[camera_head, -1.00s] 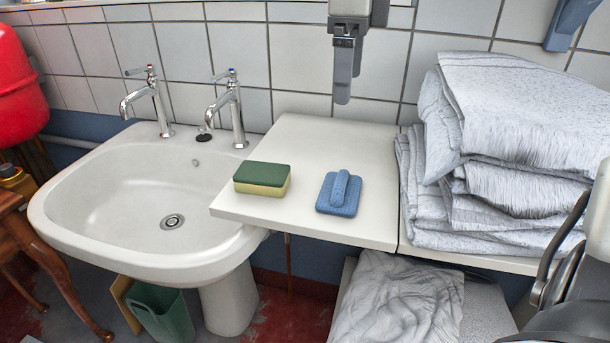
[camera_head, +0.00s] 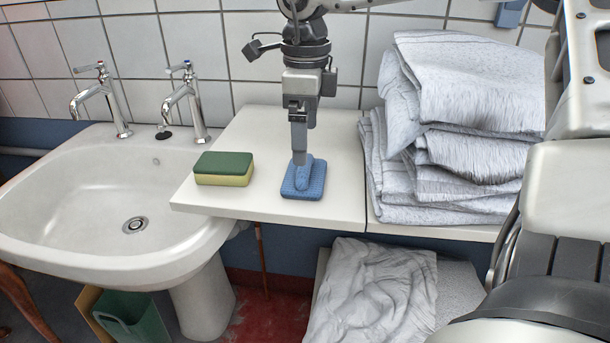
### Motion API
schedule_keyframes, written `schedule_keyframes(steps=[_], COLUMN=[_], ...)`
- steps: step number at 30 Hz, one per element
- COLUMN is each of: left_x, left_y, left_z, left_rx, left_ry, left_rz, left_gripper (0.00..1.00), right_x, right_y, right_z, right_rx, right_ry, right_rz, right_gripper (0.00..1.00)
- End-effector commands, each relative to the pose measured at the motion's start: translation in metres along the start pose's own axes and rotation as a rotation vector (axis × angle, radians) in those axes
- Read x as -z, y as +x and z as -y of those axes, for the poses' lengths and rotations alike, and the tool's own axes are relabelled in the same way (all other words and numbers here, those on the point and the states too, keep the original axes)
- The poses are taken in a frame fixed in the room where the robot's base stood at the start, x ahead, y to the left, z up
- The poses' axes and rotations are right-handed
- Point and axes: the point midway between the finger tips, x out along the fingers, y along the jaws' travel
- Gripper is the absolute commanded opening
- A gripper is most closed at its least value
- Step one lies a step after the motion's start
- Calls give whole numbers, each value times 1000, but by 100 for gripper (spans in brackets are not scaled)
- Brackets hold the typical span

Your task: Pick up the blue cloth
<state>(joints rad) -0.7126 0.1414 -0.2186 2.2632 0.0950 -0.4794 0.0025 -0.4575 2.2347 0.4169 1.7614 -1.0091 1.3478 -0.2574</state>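The blue cloth (camera_head: 302,183) lies on the white counter board, a small flat piece with a raised fold in its middle. My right gripper (camera_head: 299,157) points straight down over it, its fingertips at the top of the raised fold. The fingers line up one behind the other from this view. I cannot tell how far apart they are, or whether they touch or grip the fold. The cloth appears flat on the board. My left gripper is not in view.
A green and yellow sponge (camera_head: 224,168) lies left of the cloth on the board (camera_head: 262,126). A white sink (camera_head: 70,205) with two taps is further left. A stack of folded grey towels (camera_head: 445,170) stands to the right. A crumpled cloth (camera_head: 375,290) lies below.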

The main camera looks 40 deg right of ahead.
Motion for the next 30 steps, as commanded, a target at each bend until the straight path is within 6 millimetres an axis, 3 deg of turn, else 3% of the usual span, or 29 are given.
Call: schedule_keyframes(steps=[9, 18, 23, 24, 30], left_x=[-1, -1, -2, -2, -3], left_y=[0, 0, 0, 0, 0], left_z=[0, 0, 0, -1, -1], left_rx=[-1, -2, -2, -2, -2], left_ry=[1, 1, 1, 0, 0], left_rz=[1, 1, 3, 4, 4], left_gripper=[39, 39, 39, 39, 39], right_x=[0, 0, 0, 0, 0], right_y=[44, 48, 48, 48, 47], right_z=[-5, -4, -4, -4, -4], right_rx=[-3, -1, -1, -1, 0], right_ry=[0, 1, 1, 1, 1], right_rz=[-2, 0, 0, 0, 0], right_gripper=[98, 98, 54, 50, 50])
